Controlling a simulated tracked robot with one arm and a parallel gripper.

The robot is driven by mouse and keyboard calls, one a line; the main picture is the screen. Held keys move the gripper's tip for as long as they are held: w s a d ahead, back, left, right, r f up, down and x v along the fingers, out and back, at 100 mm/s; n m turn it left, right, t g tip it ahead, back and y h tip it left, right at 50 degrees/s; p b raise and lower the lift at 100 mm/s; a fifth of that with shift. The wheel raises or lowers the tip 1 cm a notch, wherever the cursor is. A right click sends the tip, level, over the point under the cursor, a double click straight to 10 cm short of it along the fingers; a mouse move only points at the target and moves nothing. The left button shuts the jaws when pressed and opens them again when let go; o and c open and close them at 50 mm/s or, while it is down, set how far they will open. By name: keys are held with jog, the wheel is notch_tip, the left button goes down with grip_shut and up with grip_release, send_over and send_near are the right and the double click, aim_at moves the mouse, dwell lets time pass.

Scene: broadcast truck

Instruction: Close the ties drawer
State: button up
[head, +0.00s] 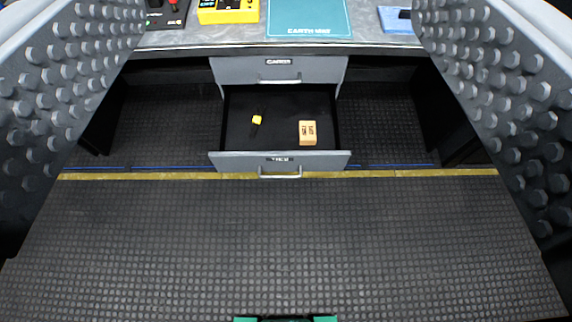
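The ties drawer (233,161) is the lower of two drawers under the desk and is pulled well out. Its grey front has a small dark label, too blurred to read surely, and a pale bar handle (280,173). Inside its dark tray lie a small yellow and black item (257,120) and a tan box (307,133) with dark print. My gripper (279,35) shows as two large grey studded fingers at the left and right picture edges. They are wide apart with nothing between them, and the drawer appears beyond them, untouched.
The upper drawer (240,70) is shut. The desk top (370,43) holds a teal mat (308,18), a yellow device (228,12), a dark box (168,14) and a blue item (396,20). The black studded floor (280,240) before the drawer is clear, crossed by a yellow strip (130,176).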

jog(key=o, duration=0.5)
jog(key=shift+c, duration=0.2)
